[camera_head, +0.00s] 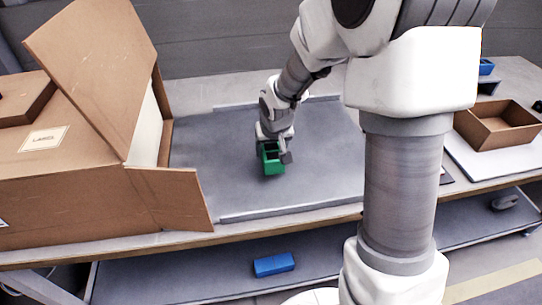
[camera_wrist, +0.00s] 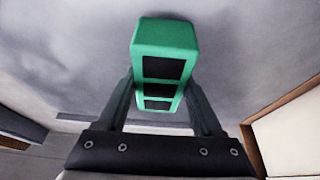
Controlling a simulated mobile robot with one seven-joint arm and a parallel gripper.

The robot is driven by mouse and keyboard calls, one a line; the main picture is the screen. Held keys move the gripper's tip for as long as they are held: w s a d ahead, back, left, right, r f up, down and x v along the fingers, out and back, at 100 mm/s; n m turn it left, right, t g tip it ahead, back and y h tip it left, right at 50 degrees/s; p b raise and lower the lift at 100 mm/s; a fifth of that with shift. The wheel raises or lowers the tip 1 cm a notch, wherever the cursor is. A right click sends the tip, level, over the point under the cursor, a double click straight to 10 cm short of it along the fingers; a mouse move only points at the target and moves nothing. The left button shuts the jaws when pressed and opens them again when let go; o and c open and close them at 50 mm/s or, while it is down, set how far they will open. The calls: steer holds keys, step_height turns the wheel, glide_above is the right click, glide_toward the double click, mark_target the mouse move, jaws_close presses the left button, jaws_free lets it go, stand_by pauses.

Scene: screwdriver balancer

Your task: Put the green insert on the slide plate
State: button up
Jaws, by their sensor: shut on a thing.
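The green insert (camera_head: 272,160) is a small green block with dark square openings. It is between the fingers of my gripper (camera_head: 271,150), over the grey slide plate (camera_head: 205,175) in the head view. The wrist view shows the green insert (camera_wrist: 165,45) with my gripper's two fingers (camera_wrist: 162,105) shut on its sides. The grey plate surface (camera_wrist: 50,50) lies beyond it. I cannot tell whether the insert touches the plate.
An open cardboard box (camera_head: 75,190) with raised flaps stands left of the plate. A small brown tray (camera_head: 497,125) is at the right, near a blue item (camera_head: 486,67). A blue block (camera_head: 274,264) lies on the lower shelf. The plate around the insert is clear.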

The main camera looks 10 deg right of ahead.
steer(key=shift+f, duration=1)
steer(key=shift+f+b, duration=0.25)
steer(key=shift+b, duration=0.15)
steer(key=o, duration=1.3)
steer(key=shift+r, duration=0.1)
steer(key=shift+r, duration=0.1)
